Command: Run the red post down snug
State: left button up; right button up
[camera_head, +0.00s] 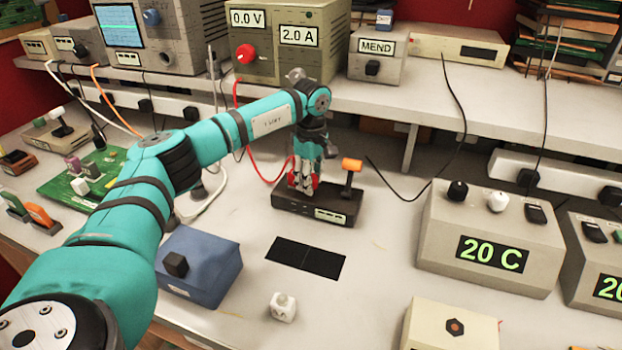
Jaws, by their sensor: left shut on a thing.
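A dark box (333,209) stands on the bench in the middle of the view, with a light label on its front. The red post (291,183) is on the left part of its top and mostly hidden by my gripper; only bits of red show. My left gripper (303,190) points down at it and is shut on it. How far the post sits into the box cannot be told. An orange-capped post (351,166) stands upright on the right part of the same box. My right gripper is out of view.
A blue box (200,265), a small white cube (283,307) and a grey 20 C unit (490,240) stand around. A red cable (262,178) runs behind my gripper. Bare bench lies right of the pads.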

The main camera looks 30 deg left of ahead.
pick_arm(q)
jog(key=shift+w+r, duration=0.1)
jog(key=shift+r, duration=0.05)
jog(key=o, duration=1.1)
jog(key=shift+o, duration=0.2)
notch_tip(320, 180, up, 12)
